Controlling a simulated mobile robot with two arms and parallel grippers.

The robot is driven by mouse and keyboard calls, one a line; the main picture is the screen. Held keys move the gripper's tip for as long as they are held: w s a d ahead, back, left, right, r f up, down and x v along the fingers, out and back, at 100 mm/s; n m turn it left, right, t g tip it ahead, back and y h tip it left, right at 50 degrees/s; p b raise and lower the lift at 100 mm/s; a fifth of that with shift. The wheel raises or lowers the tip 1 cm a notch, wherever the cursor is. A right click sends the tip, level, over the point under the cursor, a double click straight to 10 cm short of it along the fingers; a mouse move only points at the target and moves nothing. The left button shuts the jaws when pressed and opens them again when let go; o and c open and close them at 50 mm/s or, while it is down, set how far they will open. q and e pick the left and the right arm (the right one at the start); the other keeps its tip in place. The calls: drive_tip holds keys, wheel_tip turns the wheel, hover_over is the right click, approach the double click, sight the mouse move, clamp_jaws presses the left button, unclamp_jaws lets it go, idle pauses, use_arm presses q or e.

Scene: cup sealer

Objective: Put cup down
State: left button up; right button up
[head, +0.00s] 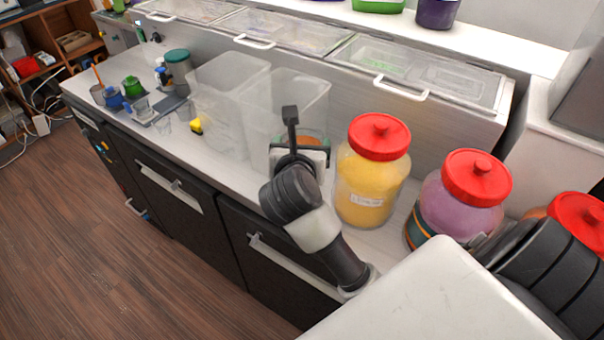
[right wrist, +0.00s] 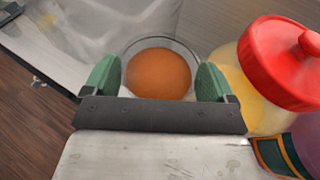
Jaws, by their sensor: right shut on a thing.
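A clear cup with orange-brown contents (right wrist: 159,73) is between the green fingertips of my right gripper (right wrist: 160,82) in the right wrist view. The fingers are shut on its sides. In the head view my right gripper (head: 300,155) is over the counter, in front of a clear container and left of the yellow jar. There the cup (head: 312,139) is mostly hidden behind the gripper. I cannot tell whether its base touches the counter. My left gripper is not in view.
A yellow jar with a red lid (head: 368,190) stands close right of the gripper, with a purple jar (head: 460,200) beyond it. Clear containers (head: 225,100) stand behind and left. Small cups and bottles (head: 130,88) crowd the counter's far left. Counter (head: 215,160) is bare near its front edge.

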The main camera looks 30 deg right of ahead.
wheel_tip(320, 180, down, 9)
drive_tip(key=shift+r+p, duration=0.2)
drive_tip(key=shift+p, duration=0.2)
